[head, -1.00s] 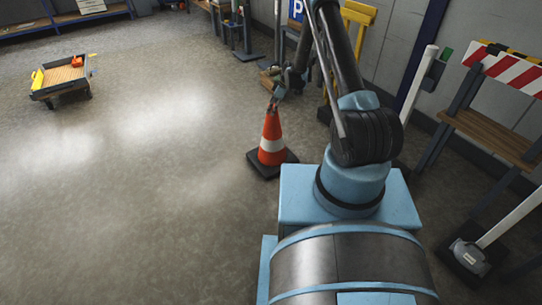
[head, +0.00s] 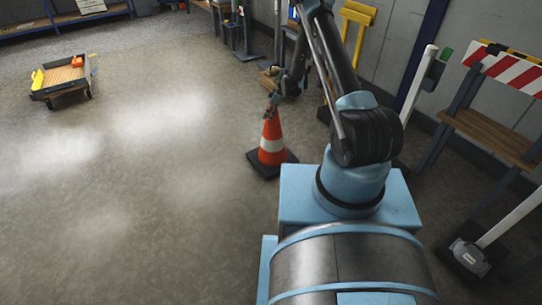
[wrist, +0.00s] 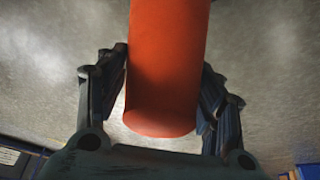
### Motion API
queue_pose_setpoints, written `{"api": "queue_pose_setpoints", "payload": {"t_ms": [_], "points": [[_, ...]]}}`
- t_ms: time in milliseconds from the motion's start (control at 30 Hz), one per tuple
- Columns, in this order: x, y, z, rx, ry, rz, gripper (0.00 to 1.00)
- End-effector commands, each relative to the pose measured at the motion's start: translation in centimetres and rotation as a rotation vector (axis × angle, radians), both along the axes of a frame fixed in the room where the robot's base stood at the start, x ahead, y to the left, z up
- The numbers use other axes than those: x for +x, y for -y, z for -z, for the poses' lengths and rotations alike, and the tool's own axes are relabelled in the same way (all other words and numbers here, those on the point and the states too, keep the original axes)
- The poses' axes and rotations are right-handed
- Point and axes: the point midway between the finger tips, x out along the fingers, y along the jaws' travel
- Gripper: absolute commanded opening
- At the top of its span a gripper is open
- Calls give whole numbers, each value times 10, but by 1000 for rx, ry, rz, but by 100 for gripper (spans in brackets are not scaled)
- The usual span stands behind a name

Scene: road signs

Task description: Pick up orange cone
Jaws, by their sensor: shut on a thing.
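The orange cone (head: 271,143) has a white band and a dark square base. It stands upright on the floor in the head view, left of my arm's base. My gripper (head: 270,108) is at the cone's top. In the wrist view the cone's orange upper part (wrist: 165,70) lies between the two dark fingers of my gripper (wrist: 163,90), and they are shut on it. The cone's lower part and base are outside the wrist view.
A wooden cart (head: 62,80) with yellow and orange items stands at the far left. A red-and-white barrier (head: 505,68) and a white post (head: 418,80) stand at the right near the wall. A yellow stand (head: 357,14) is behind my arm.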

Motion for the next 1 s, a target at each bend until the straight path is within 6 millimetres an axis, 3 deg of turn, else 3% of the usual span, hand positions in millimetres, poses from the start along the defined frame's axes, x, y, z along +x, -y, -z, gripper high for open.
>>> {"api": "queue_pose_setpoints", "payload": {"t_ms": [467, 1000], "points": [[-1, -1, -9, 0, -3, -1, 0], [-1, 0, -80, 0, -2, -1, 0]]}}
